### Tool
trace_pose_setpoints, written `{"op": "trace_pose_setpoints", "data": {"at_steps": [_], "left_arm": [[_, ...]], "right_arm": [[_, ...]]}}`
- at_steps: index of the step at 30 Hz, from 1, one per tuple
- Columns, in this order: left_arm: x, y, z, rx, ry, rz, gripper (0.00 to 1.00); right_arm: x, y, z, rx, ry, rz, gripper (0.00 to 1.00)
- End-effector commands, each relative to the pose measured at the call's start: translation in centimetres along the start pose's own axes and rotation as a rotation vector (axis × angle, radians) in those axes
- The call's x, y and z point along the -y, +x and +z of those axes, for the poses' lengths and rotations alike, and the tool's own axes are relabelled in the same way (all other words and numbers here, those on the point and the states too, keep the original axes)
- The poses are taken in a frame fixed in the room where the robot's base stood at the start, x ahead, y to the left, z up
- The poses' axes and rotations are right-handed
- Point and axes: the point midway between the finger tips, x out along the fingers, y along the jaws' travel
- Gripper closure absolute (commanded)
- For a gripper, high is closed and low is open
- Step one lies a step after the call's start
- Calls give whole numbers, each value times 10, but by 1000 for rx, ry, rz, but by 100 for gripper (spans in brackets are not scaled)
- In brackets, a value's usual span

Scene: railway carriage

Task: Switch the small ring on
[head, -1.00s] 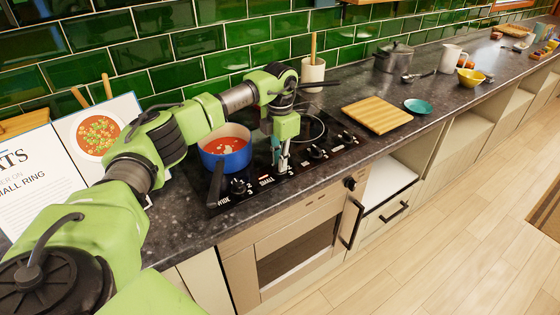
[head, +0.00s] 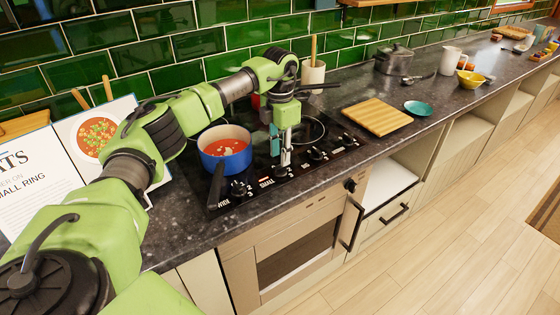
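The black hob (head: 335,156) is set in the dark worktop, with a row of black knobs along its front edge. A knob (head: 240,188) beside the word WIDE is at the left. The SMALL label (head: 266,182) is just left of my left gripper (head: 281,160). The gripper points down, its two fingers apart, at the knob by that label. The fingers largely hide this knob, so its setting and any contact are unclear. A blue pot (head: 226,160) of red soup stands on the hob's left part. My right gripper is out of view.
An open recipe book (head: 40,185) leans at the left; its text includes SMALL RING. The pot's dark handle sticks out over the hob front.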

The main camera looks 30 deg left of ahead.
Motion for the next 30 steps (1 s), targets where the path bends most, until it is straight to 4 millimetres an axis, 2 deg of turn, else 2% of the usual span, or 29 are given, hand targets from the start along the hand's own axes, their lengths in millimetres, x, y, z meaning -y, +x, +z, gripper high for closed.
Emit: {"op": "trace_pose_setpoints", "data": {"at_steps": [1,6,12,17,30], "left_arm": [[0,-13,1,5,0,2,72],[0,-49,1,4,-1,2,72],[0,-74,0,1,-1,1,72],[0,-81,0,0,-1,0,72],[0,-81,0,0,-1,1,72]], "right_arm": [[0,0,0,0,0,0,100],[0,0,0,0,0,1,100],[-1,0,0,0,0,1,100],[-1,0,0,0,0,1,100],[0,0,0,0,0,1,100]]}}
